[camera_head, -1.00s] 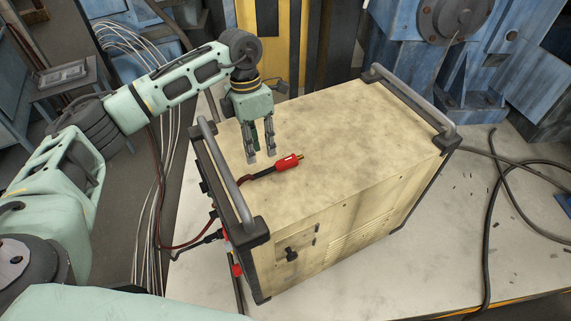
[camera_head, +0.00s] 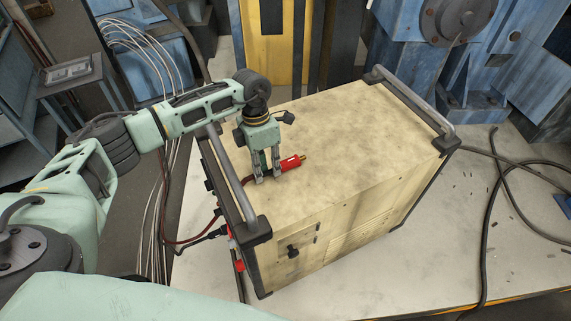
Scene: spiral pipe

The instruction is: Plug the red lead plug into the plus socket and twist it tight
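The red lead plug (camera_head: 292,162), with a brass-coloured tip, lies on top of the beige machine (camera_head: 345,140). Its dark red cable runs left over the machine's edge. My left gripper (camera_head: 269,178) points down at the plug's rear end, fingers apart on either side of it; I see no sign of them closing. The fingers partly hide the rear of the plug. The socket panel is on the machine's left end, seen edge-on; red parts (camera_head: 239,266) stick out there, but I cannot make out the plus socket. My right gripper is not in view.
A grey tube handle (camera_head: 232,185) stands at the machine's left edge, beneath my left arm. Another handle (camera_head: 412,103) stands at the right edge. The machine's top right is clear.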

